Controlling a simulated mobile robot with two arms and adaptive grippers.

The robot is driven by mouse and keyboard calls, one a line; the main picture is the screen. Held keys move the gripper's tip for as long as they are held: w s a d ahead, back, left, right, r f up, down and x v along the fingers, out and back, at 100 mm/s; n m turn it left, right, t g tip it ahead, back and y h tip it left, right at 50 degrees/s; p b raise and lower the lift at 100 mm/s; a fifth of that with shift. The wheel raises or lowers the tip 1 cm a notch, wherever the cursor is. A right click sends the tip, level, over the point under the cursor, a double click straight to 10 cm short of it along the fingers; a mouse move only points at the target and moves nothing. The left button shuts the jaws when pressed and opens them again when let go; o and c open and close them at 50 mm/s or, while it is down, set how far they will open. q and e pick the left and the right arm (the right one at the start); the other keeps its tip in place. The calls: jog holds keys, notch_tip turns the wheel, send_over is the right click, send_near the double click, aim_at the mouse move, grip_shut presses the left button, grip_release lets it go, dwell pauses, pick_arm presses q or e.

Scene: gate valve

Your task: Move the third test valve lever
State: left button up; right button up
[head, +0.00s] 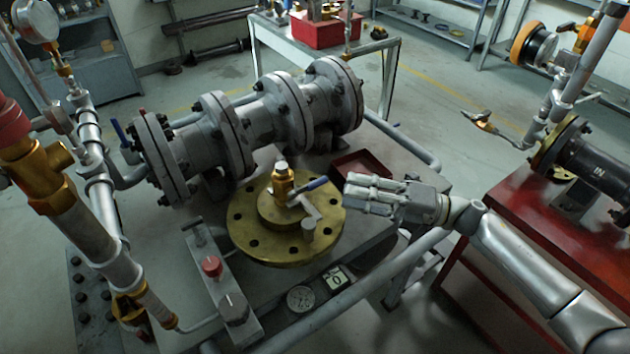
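Another blue lever (121,132) is on the pipework at the left of the big grey flanged valve body (225,135). I cannot tell which lever counts as the third. My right gripper (350,192) comes in from the right, just right of the lever on the brass flange. Its fingers lie close together and point left, and nothing shows in them. A small gap seems to separate them from the lever. My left gripper is not in view.
A block with a red knob (212,267) and a round gauge (300,298) are at the bench front. Upright pipes (95,190) crowd the left. A dark red tray (362,165) lies behind my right gripper. A red bench (470,245) with a pipe stands right.

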aim_at(323, 184)
jog(key=a, duration=0.4)
jog(key=shift+w+r+p, duration=0.3)
jog(key=shift+r+p, duration=0.05)
jog(key=shift+r, duration=0.05)
jog(key=shift+w+a+r, duration=0.1)
jog(key=shift+a, duration=0.5)
jog(key=shift+w+a+r, duration=0.1)
jog(key=shift+a, duration=0.5)
jog(key=shift+w+a+f+p, duration=0.1)
jog(key=shift+a+p, duration=0.2)
jog(key=shift+a, duration=0.35)
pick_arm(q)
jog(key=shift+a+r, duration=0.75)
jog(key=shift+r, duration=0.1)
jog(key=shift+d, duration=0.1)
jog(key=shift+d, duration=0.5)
pick_arm(e)
grip_shut()
